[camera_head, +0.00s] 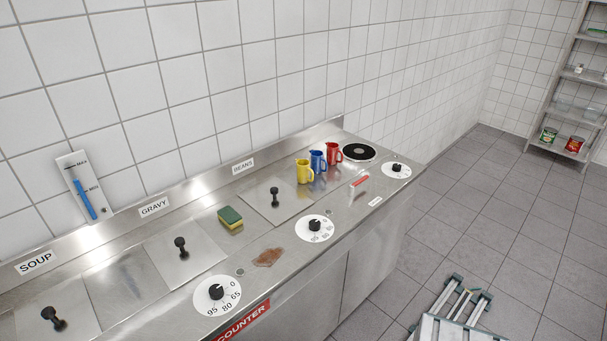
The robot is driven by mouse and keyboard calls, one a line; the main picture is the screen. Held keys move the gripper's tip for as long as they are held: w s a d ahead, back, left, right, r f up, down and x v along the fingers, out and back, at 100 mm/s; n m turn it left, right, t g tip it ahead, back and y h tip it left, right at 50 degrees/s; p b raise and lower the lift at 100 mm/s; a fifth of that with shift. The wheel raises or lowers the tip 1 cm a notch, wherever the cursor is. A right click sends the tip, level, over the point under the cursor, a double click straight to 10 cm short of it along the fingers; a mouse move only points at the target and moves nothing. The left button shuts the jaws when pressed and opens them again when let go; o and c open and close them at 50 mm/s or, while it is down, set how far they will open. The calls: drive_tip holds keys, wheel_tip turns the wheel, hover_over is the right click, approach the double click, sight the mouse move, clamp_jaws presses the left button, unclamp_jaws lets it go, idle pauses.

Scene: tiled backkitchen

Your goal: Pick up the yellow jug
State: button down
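The yellow jug (304,172) stands upright on the steel counter (262,239), near the wall side and right of the lid with a black knob under the BEANS label. A blue jug (317,161) stands just behind and to its right, and a red jug (333,153) stands beyond that. The three form a close row; whether they touch I cannot tell. The yellow jug's handle appears on its right side, close to the blue jug. My gripper is not in the picture.
A green and yellow sponge (230,218), knobbed lids (275,198) and dials (315,228) lie along the counter. A black hotplate (358,152) is beyond the jugs. A brown stain (268,257) marks the front.

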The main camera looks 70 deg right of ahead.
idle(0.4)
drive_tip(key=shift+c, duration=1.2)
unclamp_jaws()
